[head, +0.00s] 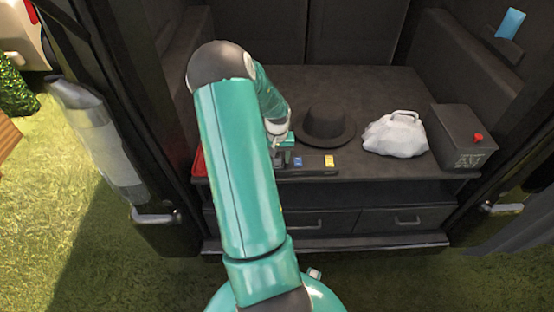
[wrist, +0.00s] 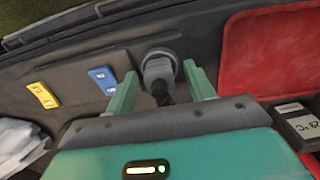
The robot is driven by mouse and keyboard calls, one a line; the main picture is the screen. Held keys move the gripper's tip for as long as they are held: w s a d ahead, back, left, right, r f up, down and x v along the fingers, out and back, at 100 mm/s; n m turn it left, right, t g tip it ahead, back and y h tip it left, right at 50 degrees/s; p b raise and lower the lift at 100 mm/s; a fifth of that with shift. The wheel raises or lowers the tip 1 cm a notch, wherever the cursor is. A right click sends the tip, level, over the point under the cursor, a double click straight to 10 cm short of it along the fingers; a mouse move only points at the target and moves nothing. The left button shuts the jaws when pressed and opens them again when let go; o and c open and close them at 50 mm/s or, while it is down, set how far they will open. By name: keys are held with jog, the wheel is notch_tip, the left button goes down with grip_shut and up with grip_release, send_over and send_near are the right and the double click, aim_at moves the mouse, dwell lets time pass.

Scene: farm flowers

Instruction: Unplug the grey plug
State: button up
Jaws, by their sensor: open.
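The grey plug (wrist: 158,71) sits in a round socket on a dark panel (wrist: 125,58) in the wrist view, with a dark cable end below it. My gripper (wrist: 163,85) is open, with one green finger on each side of the plug. A small gap shows between each finger and the plug, so they look apart. In the head view my gripper (head: 284,150) is over the left part of the panel at the shelf's front edge, and my arm hides the plug there.
Beside the plug on the panel are a blue switch (wrist: 103,78) and a yellow switch (wrist: 43,94). A red tray (wrist: 272,50) lies right of the gripper. A black hat (head: 326,122), a white bag (head: 395,134) and a dark box with a red knob (head: 468,137) stand on the shelf.

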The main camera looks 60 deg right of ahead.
aim_at(277, 154)
dwell(0.5)
grip_shut()
jog(key=shift+r, duration=3)
